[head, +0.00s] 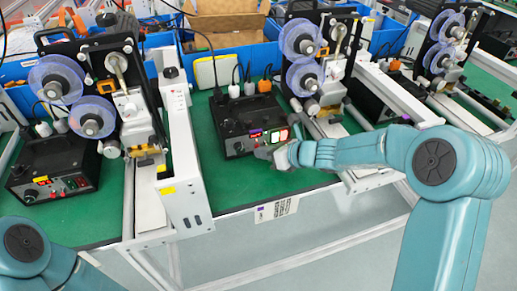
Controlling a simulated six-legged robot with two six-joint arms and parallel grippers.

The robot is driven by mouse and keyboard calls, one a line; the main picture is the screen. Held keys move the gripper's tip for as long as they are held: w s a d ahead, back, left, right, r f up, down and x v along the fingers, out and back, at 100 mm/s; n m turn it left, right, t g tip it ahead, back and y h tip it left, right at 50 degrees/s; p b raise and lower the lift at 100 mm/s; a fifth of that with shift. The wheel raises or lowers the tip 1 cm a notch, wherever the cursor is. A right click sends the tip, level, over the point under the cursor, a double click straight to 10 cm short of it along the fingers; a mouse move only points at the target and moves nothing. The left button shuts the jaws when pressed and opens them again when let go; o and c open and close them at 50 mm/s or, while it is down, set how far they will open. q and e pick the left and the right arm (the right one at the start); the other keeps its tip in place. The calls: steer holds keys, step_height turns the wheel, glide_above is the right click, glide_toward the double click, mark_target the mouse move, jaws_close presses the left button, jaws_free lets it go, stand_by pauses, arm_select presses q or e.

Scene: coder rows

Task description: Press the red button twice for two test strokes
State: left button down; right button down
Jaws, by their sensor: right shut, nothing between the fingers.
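A black control box (235,115) stands on the green bench top at the middle of the head view. My right gripper (266,154) is shut and empty at the lower right of this front panel. I cannot tell whether it touches the panel, and it hides part of the lower edge. My left arm shows at the lower left, but its gripper is out of view.
A similar black box (55,165) stands at the left. Coder machines with purple reels (301,75) stand beside the boxes. A white upright frame (183,150) stands left of the middle box. Blue bins (155,45) line the back. Green bench top (225,185) is clear in front.

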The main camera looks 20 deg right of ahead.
steer(key=shift+s, duration=0.3)
steer(key=shift+s+f+b, duration=0.1)
steer(key=shift+s+b, duration=0.2)
steer(key=shift+b, duration=0.25)
steer(key=s+b, duration=0.2)
steer(key=s, duration=0.1)
steer(key=shift+s+d, duration=0.1)
steer(key=shift+s, duration=1.1)
stand_by(1.6)
